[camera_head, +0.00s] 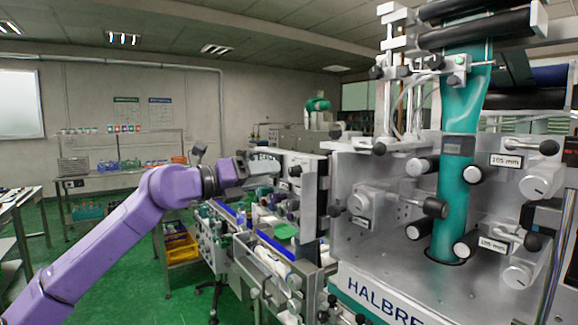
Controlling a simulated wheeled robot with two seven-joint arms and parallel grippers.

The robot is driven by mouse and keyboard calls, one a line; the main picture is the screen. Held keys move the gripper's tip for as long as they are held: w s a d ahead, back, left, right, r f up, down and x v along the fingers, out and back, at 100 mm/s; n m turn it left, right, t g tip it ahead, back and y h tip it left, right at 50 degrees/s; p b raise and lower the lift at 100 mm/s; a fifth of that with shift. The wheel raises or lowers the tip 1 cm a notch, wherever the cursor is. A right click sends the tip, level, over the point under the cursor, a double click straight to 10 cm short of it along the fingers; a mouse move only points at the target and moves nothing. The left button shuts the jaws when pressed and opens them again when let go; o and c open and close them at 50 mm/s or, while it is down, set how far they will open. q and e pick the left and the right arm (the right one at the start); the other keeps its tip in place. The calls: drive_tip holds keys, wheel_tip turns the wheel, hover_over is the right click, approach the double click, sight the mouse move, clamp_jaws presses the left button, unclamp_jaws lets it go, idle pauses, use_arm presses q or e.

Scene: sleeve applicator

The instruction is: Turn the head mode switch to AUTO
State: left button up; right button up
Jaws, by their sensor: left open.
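My left arm comes in from the left, purple with a dark wrist. Its gripper (264,167) is open and looks empty, pointing right toward a metal plate (309,175) on the machine. Small dark knobs sit on and around that plate. I cannot tell whether the gripper touches any of them. The head mode switch cannot be made out for certain, and no AUTO marking is readable. My right gripper is not in view.
The sleeve applicator's large metal plate (385,245) fills the right side, with protruding rollers, knobs and a teal sleeve web (460,130). A conveyor with bottles (270,220) runs below my gripper. A shelf with coloured bottles (120,165) stands behind. Green floor (125,275) is open at left.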

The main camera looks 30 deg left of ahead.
sight(290, 172)
use_arm(q)
drive_tip(key=x, duration=0.2)
drive_tip(key=p+x, duration=0.1)
drive_tip(key=x, duration=0.1)
drive_tip(key=p+x, duration=0.1)
drive_tip(key=x, duration=0.1)
drive_tip(key=shift+w+a+f, duration=0.2)
drive_tip(key=shift+w+f, duration=0.05)
drive_tip(key=shift+w, duration=0.05)
drive_tip(key=shift+s+d+r, duration=0.1)
drive_tip(key=shift+s, duration=0.15)
clamp_jaws()
drive_tip(key=shift+m+b, duration=1.6)
drive_tip(key=shift+b, duration=0.1)
drive_tip(key=shift+m+b, duration=0.7)
drive_tip(key=shift+m, duration=0.5)
drive_tip(key=shift+m+b, duration=0.6)
drive_tip(key=shift+m, duration=1)
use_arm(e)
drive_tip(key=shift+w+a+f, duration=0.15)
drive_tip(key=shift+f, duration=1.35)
